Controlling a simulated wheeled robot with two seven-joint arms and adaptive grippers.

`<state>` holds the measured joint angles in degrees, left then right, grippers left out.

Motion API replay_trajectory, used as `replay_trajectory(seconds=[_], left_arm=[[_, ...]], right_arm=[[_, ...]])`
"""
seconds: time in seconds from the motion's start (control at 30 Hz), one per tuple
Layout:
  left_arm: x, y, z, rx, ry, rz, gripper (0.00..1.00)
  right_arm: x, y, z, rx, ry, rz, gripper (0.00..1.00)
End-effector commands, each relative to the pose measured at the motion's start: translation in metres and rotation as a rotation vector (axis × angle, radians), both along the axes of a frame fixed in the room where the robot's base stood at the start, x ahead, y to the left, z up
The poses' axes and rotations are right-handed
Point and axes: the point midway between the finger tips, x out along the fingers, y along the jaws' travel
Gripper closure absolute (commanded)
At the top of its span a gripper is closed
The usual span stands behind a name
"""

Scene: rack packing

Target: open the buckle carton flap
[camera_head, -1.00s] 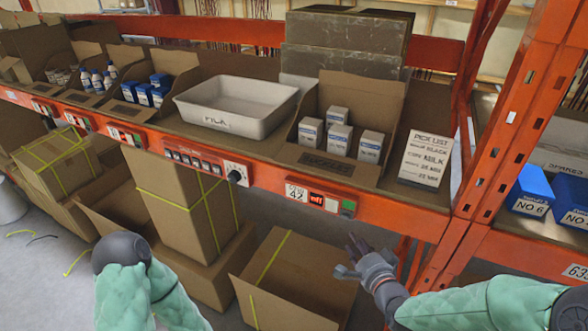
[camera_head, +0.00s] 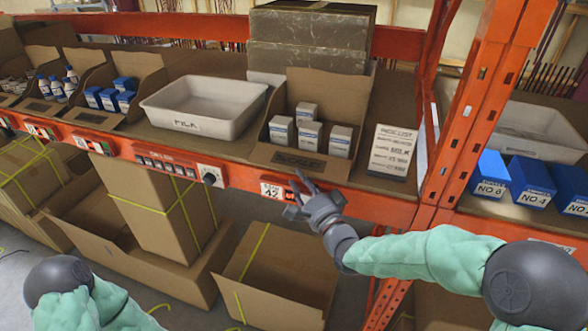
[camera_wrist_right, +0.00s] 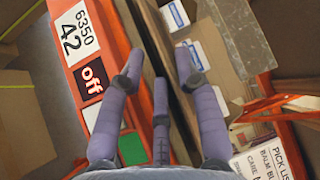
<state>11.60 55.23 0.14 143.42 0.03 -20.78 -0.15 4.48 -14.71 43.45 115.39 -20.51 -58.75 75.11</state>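The carton (camera_head: 349,181) that I take for the buckle carton stands on the orange rack shelf. Its dark front label is too blurred to read surely. It holds several small white and blue boxes, and a tall cardboard flap (camera_head: 328,92) stands up at its back. My right gripper (camera_head: 301,187) is in front of the carton's lower front edge, its fingers spread and empty. In the right wrist view the fingers (camera_wrist_right: 158,72) are apart over the shelf's front edge, with the carton's boxes beyond. Of my left arm only green sleeve and a black joint show; its gripper is out of view.
A white tray (camera_head: 160,118) stands left of the carton and a pick-list card (camera_head: 391,152) right of it. An orange upright (camera_head: 488,100) rises at the right. Below the shelf are open cartons (camera_head: 275,290).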

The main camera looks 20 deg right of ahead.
Motion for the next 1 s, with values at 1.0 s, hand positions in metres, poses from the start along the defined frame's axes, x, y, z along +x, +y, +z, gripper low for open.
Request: replay_trajectory(seconds=[1.0], left_arm=[[0.0,0.0,0.006,0.0,0.0,0.0,0.6]], right_arm=[[0.043,0.008,0.005,0.0,0.0,-0.001,1.0]])
